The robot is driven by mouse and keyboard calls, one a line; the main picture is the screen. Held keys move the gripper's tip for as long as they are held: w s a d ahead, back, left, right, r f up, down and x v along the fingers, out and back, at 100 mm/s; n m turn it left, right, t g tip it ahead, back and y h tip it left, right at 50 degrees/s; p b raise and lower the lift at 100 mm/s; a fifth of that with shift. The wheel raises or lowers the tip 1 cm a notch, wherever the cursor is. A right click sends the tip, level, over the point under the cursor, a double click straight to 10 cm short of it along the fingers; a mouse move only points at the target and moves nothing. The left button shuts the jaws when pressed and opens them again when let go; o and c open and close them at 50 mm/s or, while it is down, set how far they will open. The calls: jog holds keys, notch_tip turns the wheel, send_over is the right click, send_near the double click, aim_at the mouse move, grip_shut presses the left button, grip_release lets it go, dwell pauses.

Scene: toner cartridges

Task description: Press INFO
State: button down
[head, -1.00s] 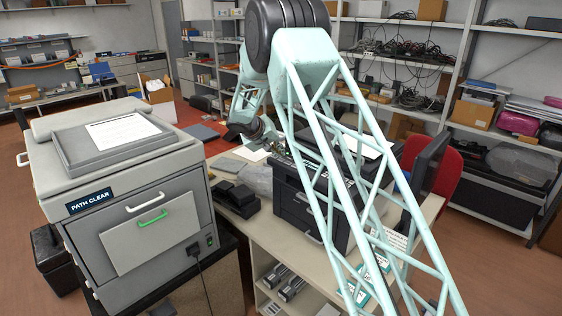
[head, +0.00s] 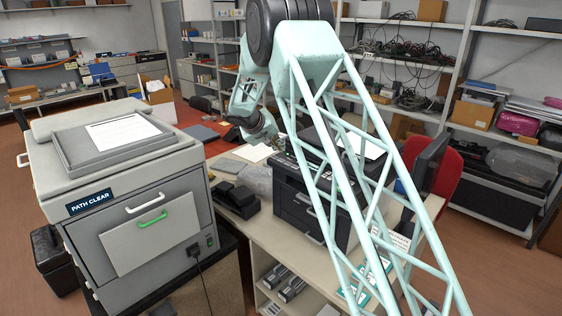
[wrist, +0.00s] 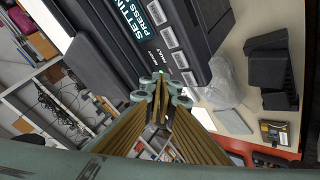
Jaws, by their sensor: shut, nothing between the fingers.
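The black printer (head: 300,204) stands on the workbench, partly behind my arm in the head view. In the wrist view its dark front panel (wrist: 205,22) has a lit screen (wrist: 143,20) with large text, partly cut off, including "PRESS". Beside the screen is a row of grey labelled buttons (wrist: 168,38). Their labels are too small to read surely, so I cannot tell which is INFO. My gripper (wrist: 162,78) is shut and empty, its tips near the lower end of the button row. I cannot tell whether they touch the panel. In the head view the fingertips are hidden.
A large grey machine (head: 120,175) with a "PATH CLEAR" sign stands at the left. A black device (head: 236,199) and a clear bag (head: 258,180) lie beside the printer. A monitor (head: 432,165) stands to its right. Shelves line the back wall.

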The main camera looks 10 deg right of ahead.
aim_at(280, 161)
jog(key=shift+r, duration=1.2)
jog(key=shift+s+d+r, duration=0.15)
jog(key=shift+s+r, duration=0.15)
jog(key=s+d+r+g+y+b, duration=0.15)
jog(key=s+r, duration=0.45)
jog(key=s, duration=0.6)
jog(key=s+d+r+m+b, duration=0.1)
jog(key=s+d+r+b, duration=0.3)
jog(key=s, duration=0.8)
jog(key=s+d+r+g+p, duration=0.1)
jog(key=s+r, duration=0.6)
jog(key=s, duration=0.5)
jog(key=s+y+b, duration=0.2)
jog(key=s+b, duration=0.1)
jog(key=s, duration=1.9)
jog(key=s+a+f+y+b, duration=0.1)
jog(key=s+a+f, duration=0.1)
jog(key=s, duration=0.5)
jog(key=s+a+f+b, duration=0.1)
jog(key=s+a+f, duration=0.1)
jog(key=s, duration=0.6)
jog(key=s+a+f+y+b, duration=0.1)
jog(key=s+f, duration=0.3)
jog(key=s, duration=0.4)
jog(key=shift+a+f+n+y, duration=0.2)
jog(key=shift+a+n+y, duration=0.15)
jog(key=shift+a, duration=0.2)
